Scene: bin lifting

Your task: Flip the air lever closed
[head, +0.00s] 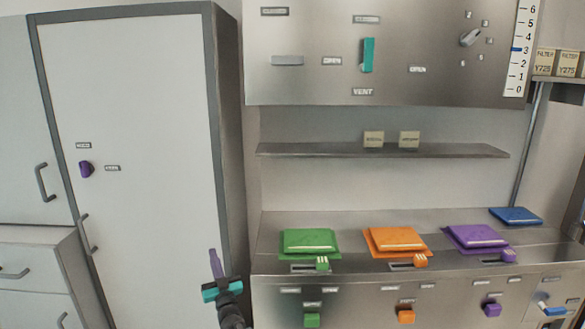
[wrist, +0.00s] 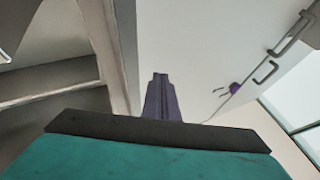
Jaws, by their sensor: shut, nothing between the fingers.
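A teal lever (head: 368,55) stands upright on the steel wall panel in the head view. A grey bar-shaped handle (head: 287,60) lies horizontal to its left. An OPEN label is to the right of each, and a VENT label (head: 362,91) is below the teal lever. The labels above them are too small to read, so I cannot tell which one is the air lever. My gripper (head: 214,254), with purple fingers, is low in front of the white cabinet, well below and left of the panel. Its fingers (wrist: 161,82) are together and empty in the wrist view.
A rotary knob (head: 470,38) and a numbered scale (head: 518,48) are on the panel's right. Below, a shelf (head: 380,151) sticks out above a counter with green (head: 309,242), orange (head: 397,240) and purple (head: 475,237) packets. The white cabinet (head: 140,200) borders the left.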

